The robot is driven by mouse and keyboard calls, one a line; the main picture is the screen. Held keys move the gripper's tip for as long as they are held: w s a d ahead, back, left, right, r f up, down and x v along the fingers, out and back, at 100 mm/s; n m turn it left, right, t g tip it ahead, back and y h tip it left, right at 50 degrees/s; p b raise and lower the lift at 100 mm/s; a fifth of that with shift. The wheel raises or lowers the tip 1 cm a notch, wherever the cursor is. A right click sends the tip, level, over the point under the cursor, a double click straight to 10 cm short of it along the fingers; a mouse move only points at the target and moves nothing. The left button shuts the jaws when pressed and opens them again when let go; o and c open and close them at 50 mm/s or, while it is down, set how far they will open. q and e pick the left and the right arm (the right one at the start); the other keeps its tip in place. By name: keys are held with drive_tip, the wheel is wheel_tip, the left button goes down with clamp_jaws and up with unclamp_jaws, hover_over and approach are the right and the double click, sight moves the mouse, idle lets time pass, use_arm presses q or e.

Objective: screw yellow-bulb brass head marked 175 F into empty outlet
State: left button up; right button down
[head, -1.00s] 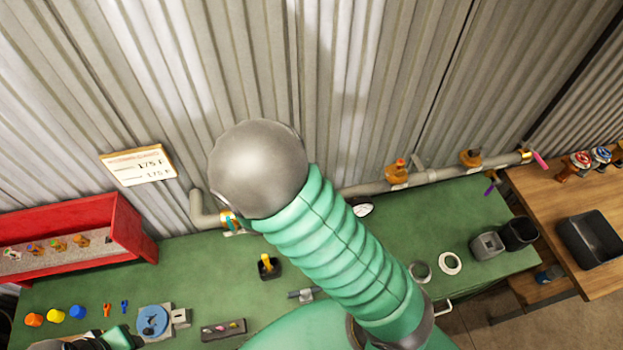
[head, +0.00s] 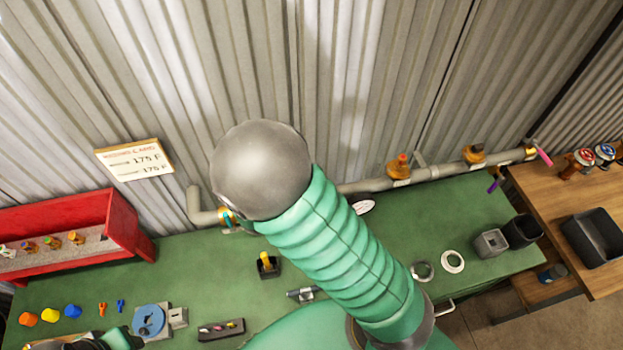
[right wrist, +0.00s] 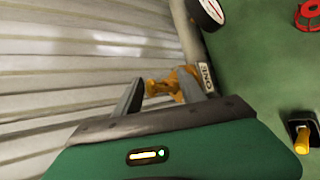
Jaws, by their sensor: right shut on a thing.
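In the right wrist view my right gripper (right wrist: 160,92) is shut on a small brass head (right wrist: 158,86) between its fingers. The head's bulb colour and marking cannot be read. A brass fitting (right wrist: 188,82) on the grey pipe, beside a white tag, lies just beyond the head; whether they touch or are threaded together I cannot tell. In the head view my right arm hides this gripper and the head. My left gripper (head: 98,342) is partly in view at the bottom left edge; its jaws are unclear.
The grey pipe (head: 375,187) runs along the corrugated wall, with brass heads (head: 399,167) farther right. A sign (head: 136,160) reads 175 F. A red rack (head: 120,225) holds several brass heads. The green table (head: 180,268) bears a yellow-handled switch (head: 267,262) and small parts.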

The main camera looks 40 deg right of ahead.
drive_tip(key=c, duration=0.6)
unclamp_jaws()
drive_tip(key=shift+f, duration=0.1)
drive_tip(key=shift+s+a+f, duration=0.1)
drive_tip(key=b+v, duration=0.2)
drive_tip(key=v, duration=1.5)
